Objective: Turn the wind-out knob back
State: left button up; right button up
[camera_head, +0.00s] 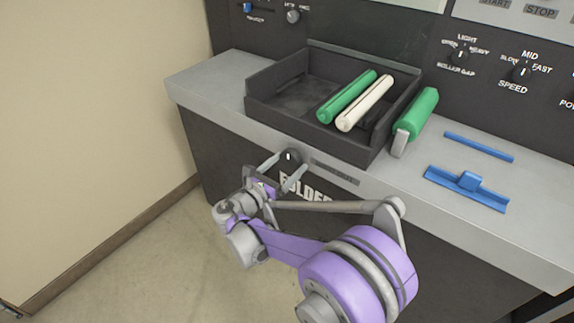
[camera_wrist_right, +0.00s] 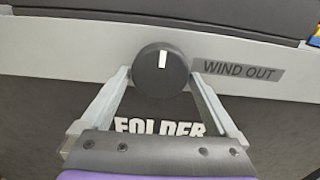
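The wind-out knob (camera_head: 290,156) is a round black knob with a white mark, on the front edge of the machine below the black tray. In the right wrist view the knob (camera_wrist_right: 152,82) has its white mark pointing about straight up, beside the grey "WIND OUT" label (camera_wrist_right: 238,71). My right gripper (camera_head: 288,162) is open, with one finger on each side of the knob. In the wrist view the right gripper's fingertips (camera_wrist_right: 160,73) flank the knob's lower half; I cannot tell whether they touch it. My left gripper is not in view.
The black tray (camera_head: 268,101) above holds a green roller (camera_head: 347,97) and a cream roller (camera_head: 366,103). Another green roller (camera_head: 421,112) and blue parts (camera_head: 466,191) lie on the grey top to the right. A beige wall (camera_head: 90,90) stands at left.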

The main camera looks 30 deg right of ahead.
jog(key=p+v, duration=0.1)
jog(key=v, duration=0.9)
jog(key=shift+s+a, duration=0.2)
jog(key=shift+a, duration=0.15)
